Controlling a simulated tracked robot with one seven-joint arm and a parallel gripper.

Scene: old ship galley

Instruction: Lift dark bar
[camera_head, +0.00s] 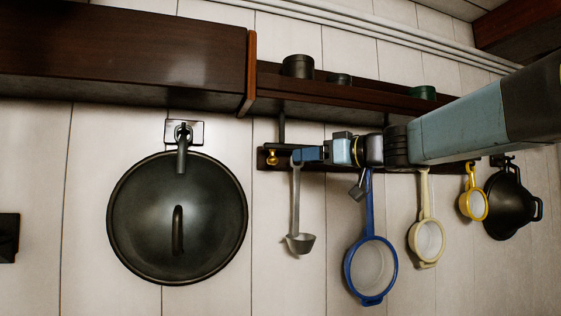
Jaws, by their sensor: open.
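Several dark bar-like parts show, and I cannot tell for sure which one is the dark bar. One is the short upright handle (178,231) in the middle of a round black pan or lid (132,225) hanging on the wall at the left. Another is the dark stem (181,157) above it, at a hook on a small wall plate. My gripper (297,156) is open, its jaws small in this view. It is at the wall rail, right of the round pan and apart from it, by the top of the grey ladle. I see nothing held in it.
A dark wooden rail (264,162) carries a grey ladle (298,243), a blue-rimmed strainer (370,299), a cream one (427,262), a yellow one (469,196) and a black pan (508,205). Above are a shelf (350,92) with pots and a cabinet (120,55). Wall below is clear.

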